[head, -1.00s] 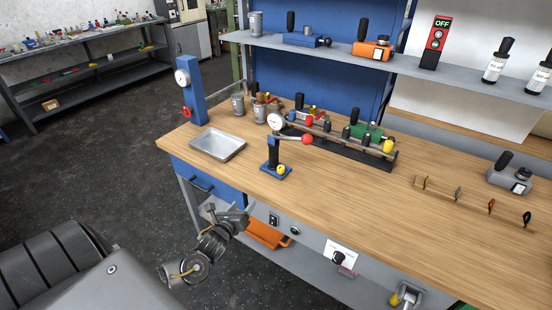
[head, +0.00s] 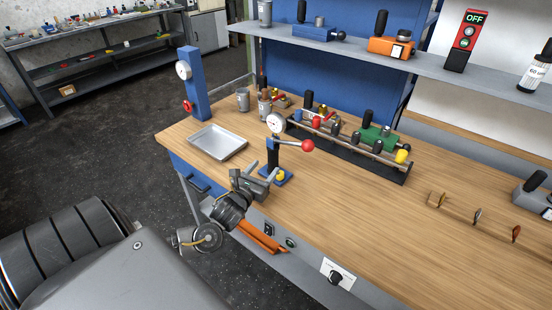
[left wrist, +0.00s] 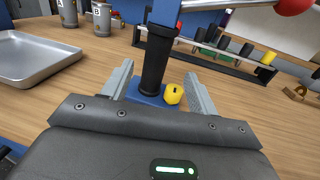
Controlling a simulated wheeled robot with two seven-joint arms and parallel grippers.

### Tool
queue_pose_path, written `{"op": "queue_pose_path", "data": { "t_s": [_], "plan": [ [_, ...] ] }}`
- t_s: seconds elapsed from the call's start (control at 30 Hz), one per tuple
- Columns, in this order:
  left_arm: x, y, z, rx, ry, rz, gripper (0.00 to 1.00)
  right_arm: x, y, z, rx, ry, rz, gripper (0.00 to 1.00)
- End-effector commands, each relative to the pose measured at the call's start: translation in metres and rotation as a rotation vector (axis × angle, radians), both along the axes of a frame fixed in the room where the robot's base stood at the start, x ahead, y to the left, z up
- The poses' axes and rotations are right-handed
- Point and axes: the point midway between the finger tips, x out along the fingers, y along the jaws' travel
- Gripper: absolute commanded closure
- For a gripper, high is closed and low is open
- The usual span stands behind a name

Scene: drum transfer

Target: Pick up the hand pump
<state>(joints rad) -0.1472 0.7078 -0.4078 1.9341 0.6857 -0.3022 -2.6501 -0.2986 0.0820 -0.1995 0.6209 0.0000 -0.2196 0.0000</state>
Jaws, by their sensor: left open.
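The hand pump (head: 273,157) stands upright on the workbench near its front edge. It has a blue base, a black grip on its post, a round white gauge, a yellow knob and a lever with a red ball. My left gripper (head: 263,171) is open at the pump's near side. In the left wrist view, the pump's black grip (left wrist: 155,62) rises between the two finger lines, with the yellow knob (left wrist: 173,94) just right of it. The fingers look clear of the grip; contact cannot be told. The gauge is out of the wrist view. My right gripper is not in view.
A metal tray (head: 218,142) lies left of the pump, with a blue gauge stand (head: 192,85) behind it. A black rack (head: 350,152) with several black-handled tools stands behind right. Metal cups (head: 243,99) stand at the back.

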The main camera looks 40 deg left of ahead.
Motion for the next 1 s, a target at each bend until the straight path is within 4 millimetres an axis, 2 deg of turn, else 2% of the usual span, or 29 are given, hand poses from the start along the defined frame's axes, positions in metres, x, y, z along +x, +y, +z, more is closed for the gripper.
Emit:
{"op": "queue_pose_path", "data": {
  "t_s": [0.03,0.17,0.3,0.5,0.8,1.0],
  "plan": [
    [0.010,0.002,0.003,0.002,-0.004,0.003,0.41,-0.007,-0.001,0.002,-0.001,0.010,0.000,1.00],
    [0.029,0.007,0.002,0.002,-0.003,0.004,0.41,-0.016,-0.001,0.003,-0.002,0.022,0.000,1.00],
    [0.041,0.009,0.001,-0.001,-0.001,0.002,0.41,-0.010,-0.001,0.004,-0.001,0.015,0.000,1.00],
    [0.046,0.011,0.002,-0.001,-0.001,0.002,0.41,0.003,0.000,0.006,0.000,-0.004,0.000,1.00],
    [0.085,0.023,0.002,-0.002,-0.001,0.003,0.41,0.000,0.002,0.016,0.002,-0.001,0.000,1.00],
    [0.093,0.024,0.001,-0.003,-0.001,0.002,0.41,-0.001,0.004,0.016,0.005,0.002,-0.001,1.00]
  ]
}}
